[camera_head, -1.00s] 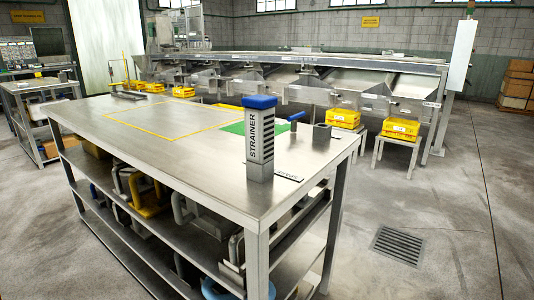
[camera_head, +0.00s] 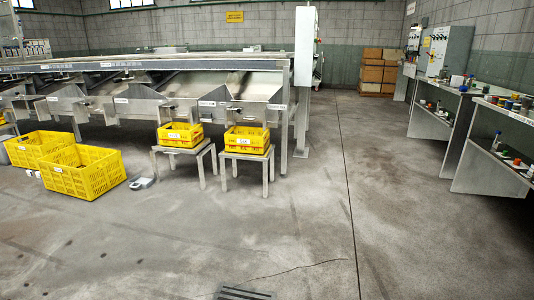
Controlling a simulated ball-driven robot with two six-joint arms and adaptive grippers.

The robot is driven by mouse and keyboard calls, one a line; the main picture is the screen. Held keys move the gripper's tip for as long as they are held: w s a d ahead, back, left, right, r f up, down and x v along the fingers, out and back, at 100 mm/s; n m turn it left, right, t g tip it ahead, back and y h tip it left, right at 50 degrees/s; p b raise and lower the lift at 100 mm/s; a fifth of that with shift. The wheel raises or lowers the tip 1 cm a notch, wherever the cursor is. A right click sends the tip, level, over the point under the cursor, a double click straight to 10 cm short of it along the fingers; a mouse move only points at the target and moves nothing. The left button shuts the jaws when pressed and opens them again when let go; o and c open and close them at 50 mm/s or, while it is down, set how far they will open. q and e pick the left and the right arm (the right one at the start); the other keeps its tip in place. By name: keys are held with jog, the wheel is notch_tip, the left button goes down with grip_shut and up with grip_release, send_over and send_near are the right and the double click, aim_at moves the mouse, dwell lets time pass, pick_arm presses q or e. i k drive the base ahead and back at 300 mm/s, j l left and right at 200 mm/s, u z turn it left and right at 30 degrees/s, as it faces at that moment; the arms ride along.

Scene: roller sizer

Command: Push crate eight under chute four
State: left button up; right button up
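Two small yellow crates stand on metal stools below the sizer's chutes. The left small crate (camera_head: 191,141) sits on one stool (camera_head: 203,165), and the right small crate (camera_head: 247,149) sits on another stool (camera_head: 267,175). Both have white labels too small to read. Two larger yellow crates, the nearer one (camera_head: 98,183) and the farther one (camera_head: 22,149), rest on the floor at the left. I cannot tell which is crate eight. The chutes (camera_head: 225,107) line the sizer's front; I cannot read which is chute four.
The roller sizer (camera_head: 180,63) spans the back left. A small grey object (camera_head: 142,183) lies beside the nearer large crate. Shelving benches (camera_head: 490,165) stand at the right, and brown boxes (camera_head: 372,72) at the back.

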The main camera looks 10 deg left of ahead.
aim_at(89, 182)
jog(key=i+u, duration=0.2)
jog(key=i, duration=0.25)
jog(key=i+u, duration=0.25)
jog(key=i, duration=0.2)
jog(key=i+l+u, duration=0.2)
jog(key=i, duration=0.25)
jog(key=i+l+u, duration=0.2)
jog(key=i, duration=0.2)
jog(key=i+j+u, duration=0.25)
jog(key=u, duration=0.2)
jog(key=i+j+u, duration=0.1)
jog(key=i+u, duration=0.8)
jog(key=i+l+u, duration=0.15)
jog(key=u, duration=0.35)
jog(key=i+l+u, duration=0.1)
jog(key=i+u, duration=0.2)
jog(key=i, duration=2)
jog(key=i+j+z, duration=0.15)
jog(key=i+z, duration=0.25)
jog(key=i, duration=0.25)
jog(key=i+j+z, duration=0.4)
jog(key=i, duration=0.2)
jog(key=i+j+z, duration=0.4)
jog(key=i, duration=0.15)
